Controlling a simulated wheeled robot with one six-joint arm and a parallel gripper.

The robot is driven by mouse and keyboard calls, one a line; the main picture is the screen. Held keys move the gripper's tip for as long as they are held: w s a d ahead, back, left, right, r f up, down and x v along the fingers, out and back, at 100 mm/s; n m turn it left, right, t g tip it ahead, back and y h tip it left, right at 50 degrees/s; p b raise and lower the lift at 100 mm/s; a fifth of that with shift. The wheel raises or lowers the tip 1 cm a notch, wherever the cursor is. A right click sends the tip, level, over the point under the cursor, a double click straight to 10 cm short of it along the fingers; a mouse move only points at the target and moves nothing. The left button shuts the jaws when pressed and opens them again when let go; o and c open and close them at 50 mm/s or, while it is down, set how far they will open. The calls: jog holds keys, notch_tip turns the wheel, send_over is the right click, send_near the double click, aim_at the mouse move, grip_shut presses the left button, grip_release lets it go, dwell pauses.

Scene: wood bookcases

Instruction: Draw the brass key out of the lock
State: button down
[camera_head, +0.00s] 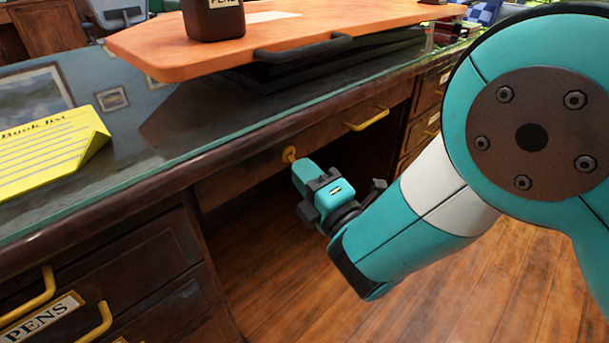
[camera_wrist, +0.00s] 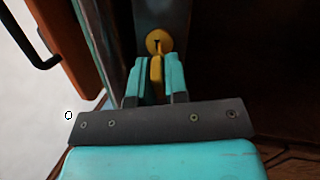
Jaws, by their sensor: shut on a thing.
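The brass key (camera_wrist: 156,70) is between the two teal fingers of my gripper (camera_wrist: 159,62), which is shut on it. The round brass lock (camera_wrist: 156,39) lies just beyond the fingertips, with a dark slot in its face. The key points toward that slot; I cannot tell how much of it, if any, is inside. In the head view the lock (camera_head: 289,153) sits on the front of the desk's middle drawer. My gripper (camera_head: 298,167) reaches it from the lower right there, and its fingers hide most of the key.
The desk's glass top (camera_head: 190,130) overhangs the drawer. A brass drawer handle (camera_head: 367,119) is right of the lock. An orange board (camera_head: 290,38) with a black handle stands above. Side drawers (camera_head: 110,265) stand at the left; the kneehole below is open.

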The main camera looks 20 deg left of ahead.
jog(key=shift+b+v, duration=1)
jog(key=shift+b, duration=0.6)
jog(key=b+v, duration=0.8)
jog(key=b, duration=0.1)
dwell(0.9)
